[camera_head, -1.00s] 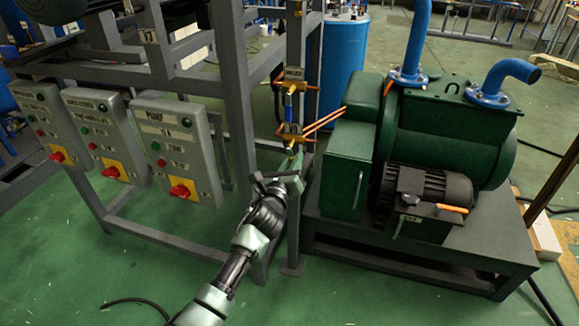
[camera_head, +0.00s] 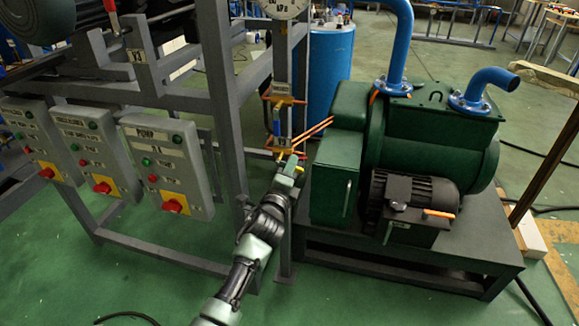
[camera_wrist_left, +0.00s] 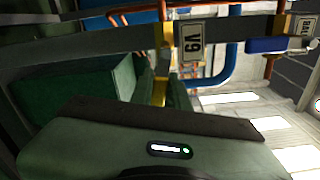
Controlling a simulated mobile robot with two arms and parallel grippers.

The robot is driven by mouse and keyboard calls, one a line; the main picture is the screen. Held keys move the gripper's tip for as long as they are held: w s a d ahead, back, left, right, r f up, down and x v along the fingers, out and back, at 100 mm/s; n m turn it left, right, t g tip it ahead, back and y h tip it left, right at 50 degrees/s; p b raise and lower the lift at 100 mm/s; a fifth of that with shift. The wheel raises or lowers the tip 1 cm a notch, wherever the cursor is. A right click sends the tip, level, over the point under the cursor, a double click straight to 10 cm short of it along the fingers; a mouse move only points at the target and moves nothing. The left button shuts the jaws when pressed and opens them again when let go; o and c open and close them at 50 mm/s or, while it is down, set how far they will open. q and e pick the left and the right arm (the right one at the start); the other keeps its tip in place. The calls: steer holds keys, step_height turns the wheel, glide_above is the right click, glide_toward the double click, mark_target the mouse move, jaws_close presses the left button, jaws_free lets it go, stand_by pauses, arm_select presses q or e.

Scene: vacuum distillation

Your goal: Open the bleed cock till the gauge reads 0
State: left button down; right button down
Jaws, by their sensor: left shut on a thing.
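My left gripper (camera_head: 291,160) reaches up to the lower brass fitting (camera_head: 284,141) on the grey post. In the left wrist view its green fingers (camera_wrist_left: 160,90) are shut on a yellow handle (camera_wrist_left: 160,92), just below a brass body with a tag reading V9 (camera_wrist_left: 192,40). A second fitting (camera_head: 280,99) sits higher on the post, with a blue handle (camera_head: 277,127) between the two; the blue handle also shows in the left wrist view (camera_wrist_left: 265,45). The gauge (camera_head: 284,9), marked kPa, is cut off by the top edge; its reading cannot be told. My right gripper is not in view.
A green pump (camera_head: 430,150) with blue pipes stands on a grey frame close right of the gripper. Thin copper pipes (camera_head: 313,131) run from the fitting toward it. Switch boxes (camera_head: 165,165) hang at the left. A blue tank (camera_head: 328,70) stands behind. Green floor is clear in front.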

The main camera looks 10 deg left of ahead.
arm_select(q)
steer(key=shift+d+r+n+p, duration=0.1)
steer(key=shift+r+n+p, duration=0.2)
steer(key=shift+n, duration=0.8)
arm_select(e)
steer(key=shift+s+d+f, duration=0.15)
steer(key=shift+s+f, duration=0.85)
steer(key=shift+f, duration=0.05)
arm_select(q)
steer(key=c, duration=1.4)
jaws_free()
steer(key=shift+o, duration=0.2)
